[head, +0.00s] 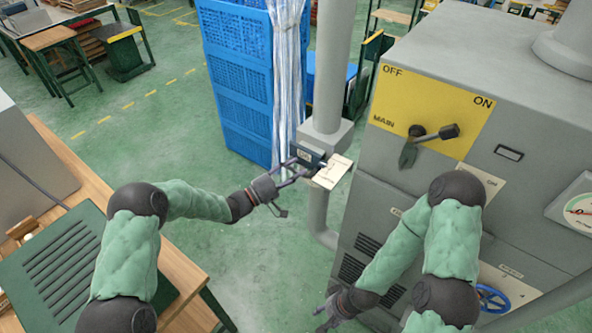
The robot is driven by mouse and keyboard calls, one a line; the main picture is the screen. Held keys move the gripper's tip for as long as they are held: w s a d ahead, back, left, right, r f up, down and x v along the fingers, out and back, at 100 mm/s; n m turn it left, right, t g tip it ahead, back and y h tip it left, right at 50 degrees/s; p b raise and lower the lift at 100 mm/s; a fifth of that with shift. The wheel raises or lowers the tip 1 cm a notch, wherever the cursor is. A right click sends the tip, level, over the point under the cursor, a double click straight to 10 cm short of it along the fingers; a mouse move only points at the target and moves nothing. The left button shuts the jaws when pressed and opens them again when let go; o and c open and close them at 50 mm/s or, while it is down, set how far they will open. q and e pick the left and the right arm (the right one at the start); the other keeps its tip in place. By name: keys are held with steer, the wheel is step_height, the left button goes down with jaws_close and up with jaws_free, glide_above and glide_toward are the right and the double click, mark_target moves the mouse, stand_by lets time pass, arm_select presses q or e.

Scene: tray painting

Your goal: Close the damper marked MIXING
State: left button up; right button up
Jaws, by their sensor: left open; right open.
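A grey box on the vertical duct (330,135) carries a cream plate (333,172) with small dark lettering that I cannot read. I cannot tell for sure that this is the damper marked MIXING. My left gripper (298,170) is open beside the plate's left edge, around or close to a small dark part (308,156) under the box. Whether it touches that part is unclear. My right gripper (326,312) is open and empty, low in front of the grey cabinet (385,215).
The cabinet has a yellow MAIN panel (415,95) with a lever (435,133) pointing towards ON. A blue handwheel (490,298) and a gauge (581,211) are at the right. Green floor (255,270) is clear between my arms.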

arm_select(q)
steer(key=shift+w+d, duration=0.15)
steer(key=shift+d, duration=0.1)
